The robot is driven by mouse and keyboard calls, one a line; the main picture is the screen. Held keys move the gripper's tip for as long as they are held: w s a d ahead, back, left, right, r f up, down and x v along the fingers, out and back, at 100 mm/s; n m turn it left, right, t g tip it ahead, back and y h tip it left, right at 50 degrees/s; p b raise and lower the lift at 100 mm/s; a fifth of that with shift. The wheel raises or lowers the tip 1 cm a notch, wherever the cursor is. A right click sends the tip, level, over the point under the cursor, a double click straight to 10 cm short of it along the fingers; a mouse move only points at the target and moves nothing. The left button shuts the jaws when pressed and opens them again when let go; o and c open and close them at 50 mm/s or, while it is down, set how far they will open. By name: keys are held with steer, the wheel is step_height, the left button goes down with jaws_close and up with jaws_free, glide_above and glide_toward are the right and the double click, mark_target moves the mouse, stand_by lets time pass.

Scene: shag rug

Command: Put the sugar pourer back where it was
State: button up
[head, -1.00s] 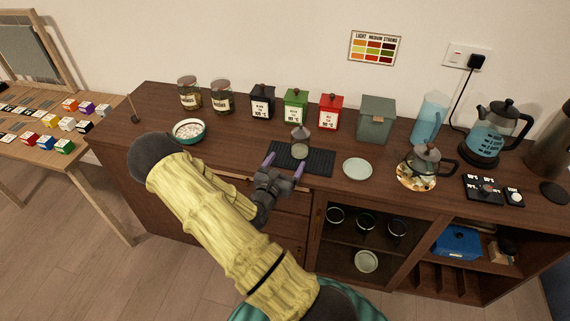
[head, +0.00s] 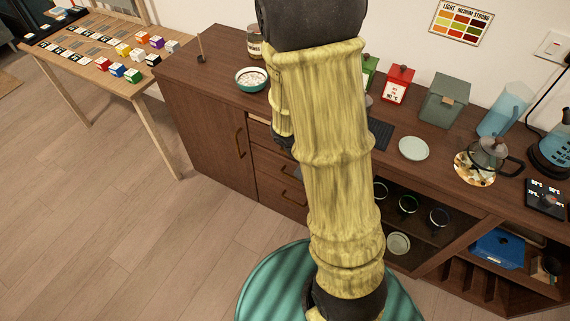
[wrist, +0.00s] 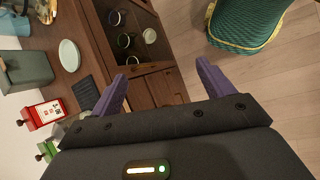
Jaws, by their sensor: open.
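In the head view my raised arm covers most of the dark ribbed mat (head: 380,132), leaving its right end in sight on the brown cabinet top. The sugar pourer is hidden or nearly hidden behind my arm there, and I cannot make it out clearly. The wrist view shows part of the mat (wrist: 88,92) left of my fingers. My gripper (wrist: 160,74) is open with nothing between its purple fingers. It is in front of the cabinet, and the drawers and open shelf show beyond the fingertips.
A pale saucer (head: 414,148) lies right of the mat. A glass pot (head: 488,157), a red tin (head: 397,84) and a grey-green canister (head: 444,98) stand nearby. A teal bowl (head: 251,79) sits left of my arm. Open floor lies in front of the cabinet (head: 215,135).

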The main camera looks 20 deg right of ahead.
steer(key=w+a+r+m+t+y, duration=0.2)
steer(key=a+r+t, duration=0.1)
steer(key=a, duration=0.2)
steer(key=w+a+r+m+t+y, duration=0.1)
steer(key=a+r+m+t+y, duration=0.1)
steer(key=a, duration=0.4)
steer(key=shift+w+r+m+t+y, duration=0.4)
steer(key=shift+r+m+y, duration=0.1)
steer(key=shift+r+y, duration=0.4)
steer(key=shift+p+v, duration=0.7)
steer(key=shift+v, duration=0.05)
